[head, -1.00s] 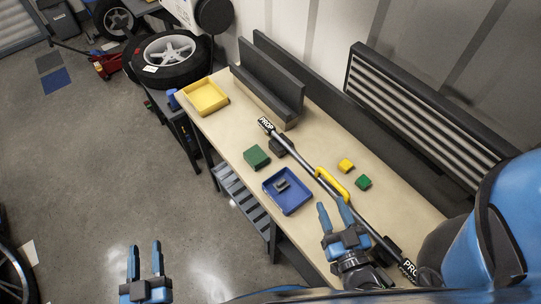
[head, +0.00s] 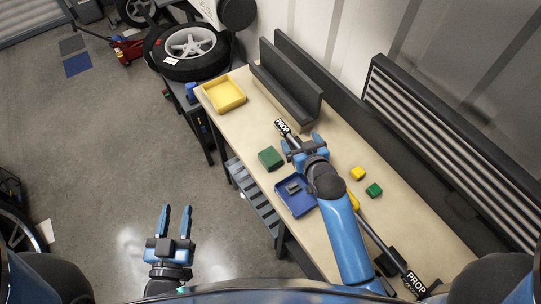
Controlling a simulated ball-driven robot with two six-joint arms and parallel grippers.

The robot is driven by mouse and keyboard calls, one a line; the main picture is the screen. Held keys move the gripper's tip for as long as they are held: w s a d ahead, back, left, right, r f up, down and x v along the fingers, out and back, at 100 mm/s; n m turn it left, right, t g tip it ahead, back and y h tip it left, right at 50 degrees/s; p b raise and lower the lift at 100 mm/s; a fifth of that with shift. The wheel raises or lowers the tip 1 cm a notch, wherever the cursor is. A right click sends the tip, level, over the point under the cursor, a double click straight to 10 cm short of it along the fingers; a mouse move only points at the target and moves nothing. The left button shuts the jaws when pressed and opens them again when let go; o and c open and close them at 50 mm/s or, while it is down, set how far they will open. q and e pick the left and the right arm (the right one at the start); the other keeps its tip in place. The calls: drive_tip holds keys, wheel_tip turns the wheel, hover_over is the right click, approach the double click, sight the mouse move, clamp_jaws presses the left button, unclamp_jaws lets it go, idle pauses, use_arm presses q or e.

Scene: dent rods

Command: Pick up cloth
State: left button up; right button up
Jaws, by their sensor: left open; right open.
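No spread-out cloth shows in the head view. A dark green folded-looking item (head: 270,158) lies on the workbench beside the blue tray; I cannot tell for sure whether it is the cloth. My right gripper (head: 299,142) is open over the bench, just right of the green item and above the rod; its jaws look empty. My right arm hides part of the rod and of the blue tray's right side. My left gripper (head: 176,210) is open and empty, out over the floor to the left of the bench.
The blue tray (head: 305,210) holds a small grey piece. A long rod (head: 374,236) with a yellow handle lies along the bench (head: 240,128). A yellow tray (head: 239,103), a dark channel-shaped block (head: 290,88), a small yellow block (head: 358,173) and a small green block (head: 374,190) also lie there.

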drive_tip(key=w+a+n+g, duration=0.1)
drive_tip(key=w+a+g, duration=0.2)
drive_tip(key=w+a, duration=0.15)
wheel_tip(320, 180, up, 2)
drive_tip(key=r+n+g+h+p, duration=0.1)
drive_tip(key=n+g+h+p, duration=0.15)
drive_tip(key=g, duration=0.75)
hover_over(270, 156)
drive_tip(key=shift+s+d+f+h+b, duration=0.15)
drive_tip(key=shift+s+f+h+b, duration=0.1)
drive_tip(key=shift+f+h+b, duration=0.3)
wheel_tip(270, 156, down, 4)
drive_tip(key=shift+f, duration=0.95)
drive_tip(key=shift+w+f+p, duration=0.2)
drive_tip(key=shift+f+p, duration=0.4)
drive_tip(key=shift+f, duration=1.4)
drive_tip(key=c, duration=1)
